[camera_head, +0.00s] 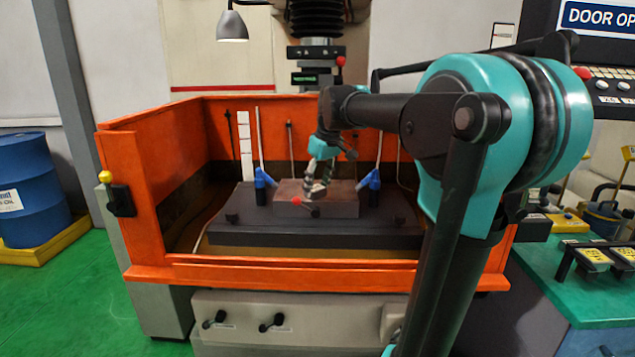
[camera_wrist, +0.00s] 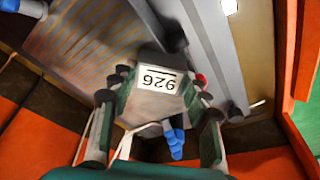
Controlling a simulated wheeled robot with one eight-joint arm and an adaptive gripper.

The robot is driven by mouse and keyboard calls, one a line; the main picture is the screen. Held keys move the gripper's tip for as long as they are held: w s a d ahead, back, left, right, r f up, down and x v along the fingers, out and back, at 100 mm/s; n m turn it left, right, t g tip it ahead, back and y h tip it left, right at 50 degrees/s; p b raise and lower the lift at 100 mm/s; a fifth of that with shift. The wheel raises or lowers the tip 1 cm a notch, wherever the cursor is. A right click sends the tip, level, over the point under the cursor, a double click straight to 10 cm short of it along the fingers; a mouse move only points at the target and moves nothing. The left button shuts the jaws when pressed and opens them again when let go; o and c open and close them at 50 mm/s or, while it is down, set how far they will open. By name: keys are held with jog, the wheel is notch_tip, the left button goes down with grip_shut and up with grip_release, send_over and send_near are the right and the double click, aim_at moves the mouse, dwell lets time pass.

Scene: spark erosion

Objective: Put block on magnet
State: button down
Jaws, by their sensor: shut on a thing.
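The magnet (camera_head: 340,207) is a flat brown-grey block with a red-knobbed lever at its front, on the dark table inside the orange tank. Its striped top (camera_wrist: 95,40) fills the upper left of the wrist view. My gripper (camera_head: 317,186) is low over the magnet in the head view. In the wrist view, my gripper (camera_wrist: 158,100) is shut on a grey metal block (camera_wrist: 150,107) with a white label reading 926. The block lies over or beside the magnet's edge in that view; I cannot tell whether they touch.
The orange tank wall (camera_head: 290,272) surrounds the dark worktable (camera_head: 240,228). The black machine head (camera_head: 316,55) hangs above. A green-topped bench (camera_head: 560,275) stands at right.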

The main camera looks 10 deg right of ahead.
jog(key=w, duration=0.4)
jog(key=shift+d, duration=0.4)
jog(key=shift+w+f, duration=0.15)
jog(key=shift+f, duration=0.1)
jog(key=shift+f, duration=0.15)
jog(key=c, duration=0.8)
grip_release()
jog(key=shift+o, duration=0.2)
jog(key=v, duration=0.5)
jog(key=shift+r, duration=0.3)
jog(key=s+d, duration=0.6)
jog(key=s, duration=0.4)
jog(key=shift+d+f, duration=0.2)
jog(key=shift+d, duration=0.15)
